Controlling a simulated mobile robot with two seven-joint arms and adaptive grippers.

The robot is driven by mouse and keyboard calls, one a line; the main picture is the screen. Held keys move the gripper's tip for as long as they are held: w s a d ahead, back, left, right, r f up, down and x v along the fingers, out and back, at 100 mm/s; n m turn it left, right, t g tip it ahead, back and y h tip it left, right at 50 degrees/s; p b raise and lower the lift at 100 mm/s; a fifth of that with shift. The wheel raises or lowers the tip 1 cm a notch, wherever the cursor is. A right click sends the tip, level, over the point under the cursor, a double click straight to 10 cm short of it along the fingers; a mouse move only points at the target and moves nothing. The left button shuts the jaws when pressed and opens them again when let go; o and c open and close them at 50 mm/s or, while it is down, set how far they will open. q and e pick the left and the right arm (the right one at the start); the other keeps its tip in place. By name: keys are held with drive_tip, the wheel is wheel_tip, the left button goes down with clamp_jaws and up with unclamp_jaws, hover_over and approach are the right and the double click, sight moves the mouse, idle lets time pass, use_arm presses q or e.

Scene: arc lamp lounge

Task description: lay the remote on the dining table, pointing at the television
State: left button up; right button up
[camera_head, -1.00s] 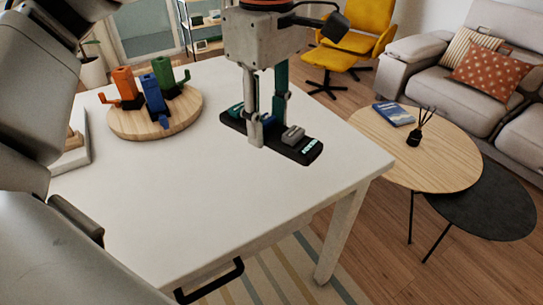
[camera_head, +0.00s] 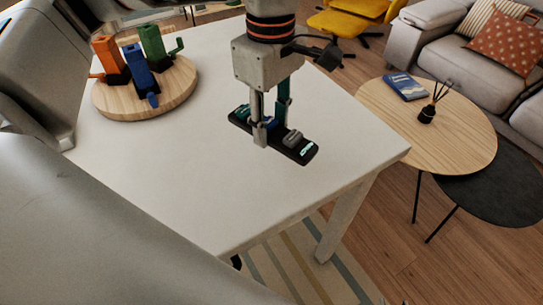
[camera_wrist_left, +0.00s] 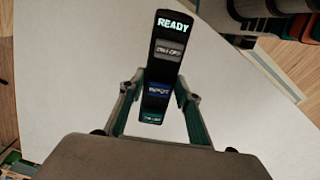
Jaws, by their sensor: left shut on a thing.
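The remote (camera_head: 291,140) is a long black bar with grey, blue and green buttons and a lit end. My left gripper (camera_head: 270,127) points down over the white dining table (camera_head: 200,170) and is shut on the remote, its fingers on either side of it. The lit end points to the lower right in the head view. In the left wrist view the remote (camera_wrist_left: 164,68) runs up from between the fingers, its "READY" display at the far end. I cannot tell whether it touches the table. No television is recognisable. My right gripper is not in view.
A round wooden board (camera_head: 178,91) with orange, blue and green blocks stands at the table's back left. Right of the table are a round wooden coffee table (camera_head: 450,140) with a book and reed diffuser, and a dark low table (camera_head: 500,190). The front tabletop is clear.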

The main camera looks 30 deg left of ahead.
sight(271, 167)
use_arm(q)
wheel_tip(271, 167, down, 9)
drive_tip(key=shift+f+b, duration=0.2)
drive_tip(key=shift+b, duration=0.1)
drive_tip(key=shift+f, duration=0.15)
drive_tip(key=o, duration=1.2)
wheel_tip(271, 167, up, 12)
drive_tip(key=shift+r+p, duration=0.15)
drive_tip(key=shift+p, duration=0.25)
